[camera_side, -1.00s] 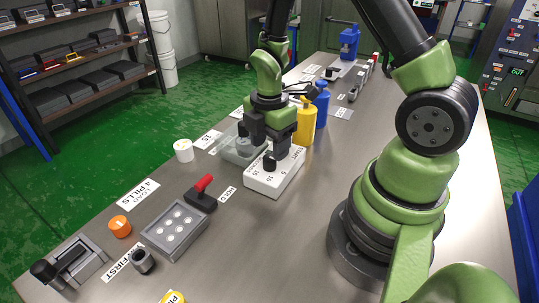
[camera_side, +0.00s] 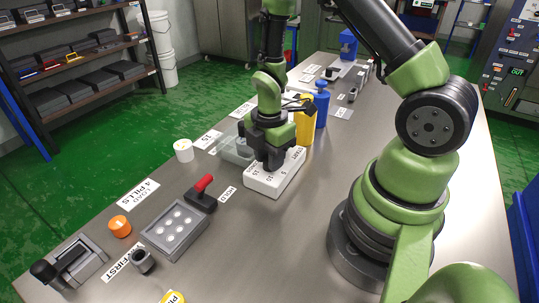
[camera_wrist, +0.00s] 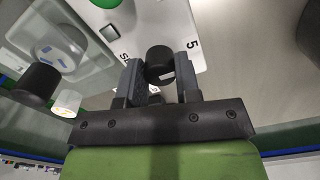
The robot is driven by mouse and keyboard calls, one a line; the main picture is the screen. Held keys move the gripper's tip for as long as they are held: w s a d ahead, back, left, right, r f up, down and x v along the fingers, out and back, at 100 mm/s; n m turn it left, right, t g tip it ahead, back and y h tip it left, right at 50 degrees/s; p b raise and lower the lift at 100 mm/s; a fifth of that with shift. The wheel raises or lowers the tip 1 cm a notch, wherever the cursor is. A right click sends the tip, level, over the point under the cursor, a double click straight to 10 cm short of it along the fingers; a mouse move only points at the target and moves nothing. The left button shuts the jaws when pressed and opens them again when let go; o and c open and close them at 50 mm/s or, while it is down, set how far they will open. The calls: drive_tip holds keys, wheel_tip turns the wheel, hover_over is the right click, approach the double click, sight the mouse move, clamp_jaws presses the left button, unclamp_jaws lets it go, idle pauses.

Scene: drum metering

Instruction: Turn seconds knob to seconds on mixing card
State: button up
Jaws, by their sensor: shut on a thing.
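The seconds knob (camera_wrist: 159,62) is a short black cylinder with a pale mark on its side, on the white control box (camera_side: 262,183). My gripper (camera_wrist: 160,75) is shut on the knob, one finger on each side of it in the wrist view. In the side view my gripper (camera_side: 271,163) points down over the box and hides the knob. Printed numbers, including a 5, show on the box face beside the knob in the wrist view. I cannot make out a mixing card with a readable seconds value.
A clear-lidded grey tray (camera_side: 234,150) stands just left of the box. Yellow (camera_side: 304,122) and blue (camera_side: 321,105) bottles stand close behind. The bench right of the box is clear.

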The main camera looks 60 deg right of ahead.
drive_tip(key=m, duration=0.3)
drive_tip(key=shift+m, duration=0.4)
drive_tip(key=m, duration=0.3)
drive_tip(key=shift+m, duration=0.3)
drive_tip(key=m, duration=0.3)
drive_tip(key=shift+m, duration=0.3)
drive_tip(key=m, duration=0.3)
drive_tip(key=shift+m, duration=0.3)
drive_tip(key=m, duration=0.4)
drive_tip(key=shift+m, duration=0.3)
drive_tip(key=m, duration=0.4)
drive_tip(key=shift+m, duration=0.3)
